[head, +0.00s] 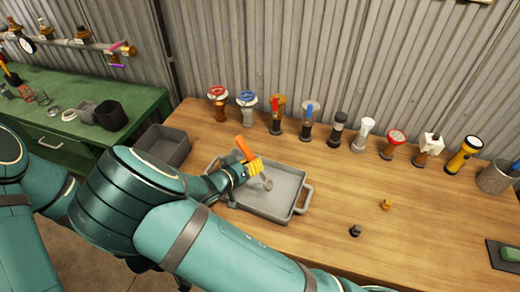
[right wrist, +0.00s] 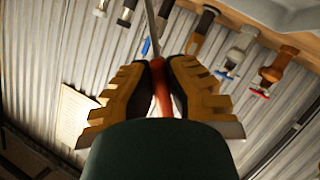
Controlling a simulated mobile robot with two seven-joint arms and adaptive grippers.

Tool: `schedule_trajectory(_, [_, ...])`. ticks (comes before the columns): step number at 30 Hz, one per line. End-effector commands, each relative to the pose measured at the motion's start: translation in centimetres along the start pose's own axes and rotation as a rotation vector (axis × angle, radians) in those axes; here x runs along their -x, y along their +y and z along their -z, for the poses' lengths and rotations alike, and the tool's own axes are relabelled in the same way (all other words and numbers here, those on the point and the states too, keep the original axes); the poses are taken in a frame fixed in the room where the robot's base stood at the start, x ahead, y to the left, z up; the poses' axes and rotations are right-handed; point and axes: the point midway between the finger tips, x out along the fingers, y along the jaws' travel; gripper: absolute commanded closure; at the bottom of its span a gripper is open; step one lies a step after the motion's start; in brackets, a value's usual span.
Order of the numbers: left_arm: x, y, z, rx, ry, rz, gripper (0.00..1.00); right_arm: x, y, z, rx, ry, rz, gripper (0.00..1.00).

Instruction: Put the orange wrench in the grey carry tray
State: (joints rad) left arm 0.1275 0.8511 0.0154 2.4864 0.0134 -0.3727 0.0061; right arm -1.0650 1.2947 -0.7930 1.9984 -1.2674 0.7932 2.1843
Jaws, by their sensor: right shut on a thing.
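The orange wrench (head: 243,147) is in my right gripper (head: 254,168), with its orange handle sticking up and its grey metal end pointing down. The right gripper's yellow fingers are shut on it above the grey carry tray (head: 284,213). The metal end is over the tray's inside; I cannot tell whether it touches the floor of the tray. In the right wrist view the wrench (right wrist: 161,88) runs between the two yellow finger pads (right wrist: 161,80). My right arm hides the tray's near left part. My left gripper is not in view.
A smaller grey bin (head: 163,146) stands left of the tray. Valves and fittings line the back of the wooden bench (head: 335,200), with a yellow flashlight (head: 463,155) at right. Two small fittings, brass (head: 386,204) and dark (head: 355,231), lie right of the tray. A green bench (head: 60,135) stands at left.

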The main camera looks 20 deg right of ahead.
Motion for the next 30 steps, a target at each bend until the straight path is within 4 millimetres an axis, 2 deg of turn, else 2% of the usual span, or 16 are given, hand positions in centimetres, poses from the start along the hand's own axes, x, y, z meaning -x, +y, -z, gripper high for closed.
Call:
schedule_trajectory(1, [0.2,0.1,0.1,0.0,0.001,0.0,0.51,-1.4,0.2,0.3,0.078,0.004,-0.022,1.0])
schedule_trajectory(3, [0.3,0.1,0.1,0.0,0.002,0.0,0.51,-2.8,0.2,0.8,0.185,0.02,-0.044,1.0])
schedule_trajectory(9, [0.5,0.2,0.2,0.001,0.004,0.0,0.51,-5.2,0.4,1.8,0.36,0.054,-0.084,1.0])
schedule_trajectory(16, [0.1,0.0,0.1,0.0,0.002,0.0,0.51,-5.9,-0.1,1.3,0.39,0.062,-0.091,1.0])
schedule_trajectory(30, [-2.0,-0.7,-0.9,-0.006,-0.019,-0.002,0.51,-7.5,-2.7,-2.7,0.387,0.062,-0.09,1.0])
